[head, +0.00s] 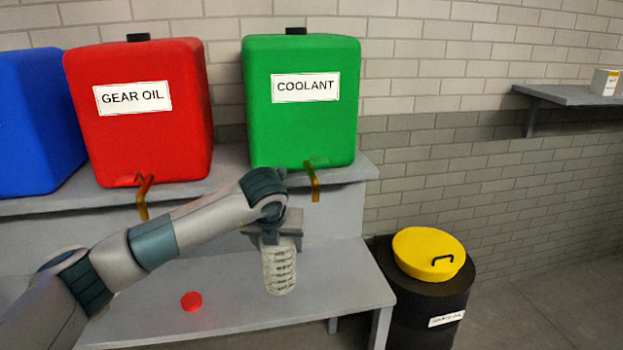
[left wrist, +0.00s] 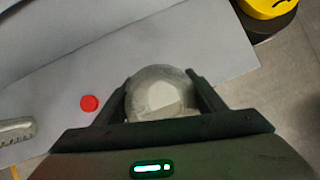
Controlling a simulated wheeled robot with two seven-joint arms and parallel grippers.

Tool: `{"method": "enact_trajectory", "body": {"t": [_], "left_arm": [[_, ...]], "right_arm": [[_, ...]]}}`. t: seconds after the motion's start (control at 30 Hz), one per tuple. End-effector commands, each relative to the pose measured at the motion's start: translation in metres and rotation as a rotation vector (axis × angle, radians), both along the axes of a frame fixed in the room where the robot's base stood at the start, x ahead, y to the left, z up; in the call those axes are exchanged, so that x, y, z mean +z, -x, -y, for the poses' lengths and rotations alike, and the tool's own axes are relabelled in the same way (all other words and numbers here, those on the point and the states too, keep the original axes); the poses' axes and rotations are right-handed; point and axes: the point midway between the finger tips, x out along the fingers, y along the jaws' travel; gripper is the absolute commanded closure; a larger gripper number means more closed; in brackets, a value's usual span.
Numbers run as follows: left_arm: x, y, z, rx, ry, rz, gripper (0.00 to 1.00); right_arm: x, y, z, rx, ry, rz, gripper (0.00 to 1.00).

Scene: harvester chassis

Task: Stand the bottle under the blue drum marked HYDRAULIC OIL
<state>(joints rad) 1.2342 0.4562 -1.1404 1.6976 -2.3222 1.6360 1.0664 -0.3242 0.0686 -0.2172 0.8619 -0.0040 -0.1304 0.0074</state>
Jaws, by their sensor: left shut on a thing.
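A pale, ribbed, see-through bottle (head: 279,267) hangs upright in my left gripper (head: 272,236), over the lower grey shelf and below the green COOLANT drum (head: 300,125). In the left wrist view the bottle (left wrist: 160,95) is seen from above between the two fingers of my left gripper (left wrist: 160,98), which are shut on it. Whether its base touches the shelf is unclear. A blue drum (head: 38,120) stands at the far left, cut off by the picture edge, with no label in view. My right gripper is not in view.
A red GEAR OIL drum (head: 140,135) stands between the blue and green drums. Amber spouts (head: 143,197) hang below the red and green drums. A red cap (head: 191,301) lies on the lower shelf (head: 235,315). A black bin with a yellow lid (head: 428,253) stands to the right.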

Motion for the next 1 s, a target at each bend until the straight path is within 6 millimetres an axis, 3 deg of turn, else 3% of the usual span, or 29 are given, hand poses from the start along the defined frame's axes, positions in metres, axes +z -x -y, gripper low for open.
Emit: {"method": "enact_trajectory", "body": {"t": [0.17,1.0], "left_arm": [[-0.010,0.014,-0.006,-0.152,0.000,-0.002,0.60],[-0.049,0.106,-0.029,-1.249,0.005,-0.003,0.60]], "right_arm": [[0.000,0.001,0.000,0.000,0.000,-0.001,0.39],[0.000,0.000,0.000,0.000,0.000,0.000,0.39]]}}
